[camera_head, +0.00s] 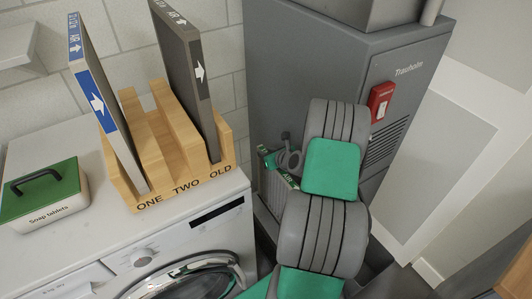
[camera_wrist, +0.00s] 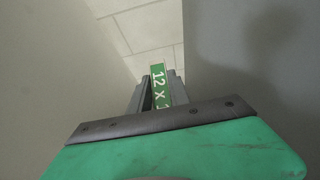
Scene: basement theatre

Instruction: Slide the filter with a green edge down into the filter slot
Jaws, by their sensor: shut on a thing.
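The filter with a green edge shows in the head view as a short strip of green edge (camera_head: 267,156) with white print, at the left side of the grey furnace. My gripper (camera_head: 284,163) is shut on it there, and my arm covers much of that spot. In the wrist view, the green edge (camera_wrist: 158,80) reads "12 x" and lies between the fingers of my gripper (camera_wrist: 161,90).
The furnace (camera_head: 300,50) has a red switch box (camera_head: 380,101). Left of it, a washing machine (camera_head: 185,230) bears a wooden rack (camera_head: 160,125) marked ONE, TWO, OLD. A blue-edged filter (camera_head: 98,100) stands in ONE, a grey-edged filter (camera_head: 200,80) in OLD; TWO is empty. A soap box (camera_head: 45,200) sits left.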

